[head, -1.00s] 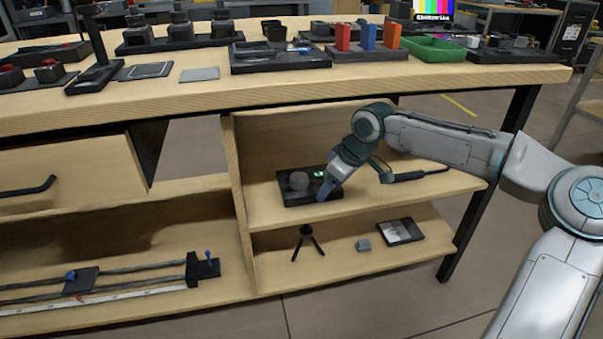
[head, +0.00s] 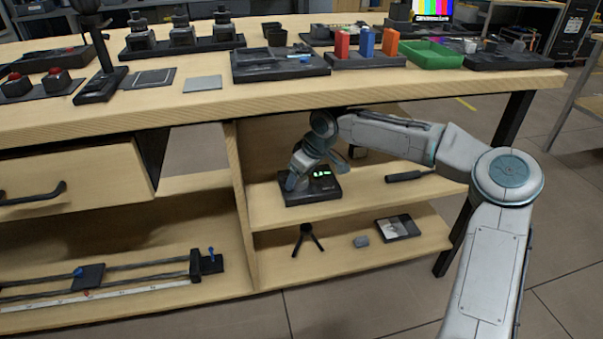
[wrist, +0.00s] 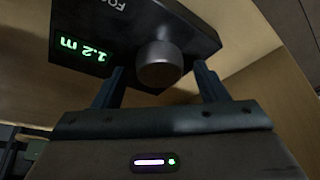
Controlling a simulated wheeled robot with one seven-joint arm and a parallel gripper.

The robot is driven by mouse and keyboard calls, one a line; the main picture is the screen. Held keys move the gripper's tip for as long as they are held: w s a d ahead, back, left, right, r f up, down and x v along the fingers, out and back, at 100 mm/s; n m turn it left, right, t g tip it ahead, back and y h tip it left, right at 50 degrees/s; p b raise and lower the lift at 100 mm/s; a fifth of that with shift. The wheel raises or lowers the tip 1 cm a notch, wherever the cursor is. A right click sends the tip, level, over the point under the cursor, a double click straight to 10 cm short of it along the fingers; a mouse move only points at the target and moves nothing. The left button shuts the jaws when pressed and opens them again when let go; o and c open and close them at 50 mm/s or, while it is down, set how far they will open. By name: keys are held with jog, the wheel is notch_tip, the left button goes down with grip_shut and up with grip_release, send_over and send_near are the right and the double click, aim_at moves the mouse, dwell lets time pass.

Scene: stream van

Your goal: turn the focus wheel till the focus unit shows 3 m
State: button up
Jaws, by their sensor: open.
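The focus unit (head: 325,190) is a black box on the upper shelf under the bench. In the wrist view its black housing (wrist: 112,24) carries a green display (wrist: 81,48) that reads 1.2 m. The focus wheel (wrist: 160,65) is a dark grey round knob on the unit's face. My gripper (wrist: 158,82) is open, with one finger on each side of the wheel; I cannot tell whether either finger touches it. In the head view my gripper (head: 291,183) is over the unit's left part and hides the wheel.
The benchtop (head: 230,100) overhangs my arm, and a wooden divider (head: 240,195) stands just left of the unit. A black handled tool (head: 408,176) lies to the right on the same shelf. A small tripod (head: 306,240) stands on the shelf below.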

jog(key=c, duration=1)
jog(key=shift+f+m+b, duration=0.25)
jog(key=shift+m+b, duration=0.15)
jog(key=shift+b, duration=0.85)
jog(key=m+t+b, duration=0.1)
jog(key=b, duration=0.2)
jog(key=shift+a+m+h, duration=0.1)
jog(key=shift+m+h, duration=0.2)
jog(key=shift+m, duration=0.1)
jog(key=shift+r+m+t+h, duration=0.3)
jog(key=shift+r+m, duration=0.05)
jog(key=shift+m, duration=0.85)
jog(key=o, duration=1)
jog(key=shift+s, duration=0.1)
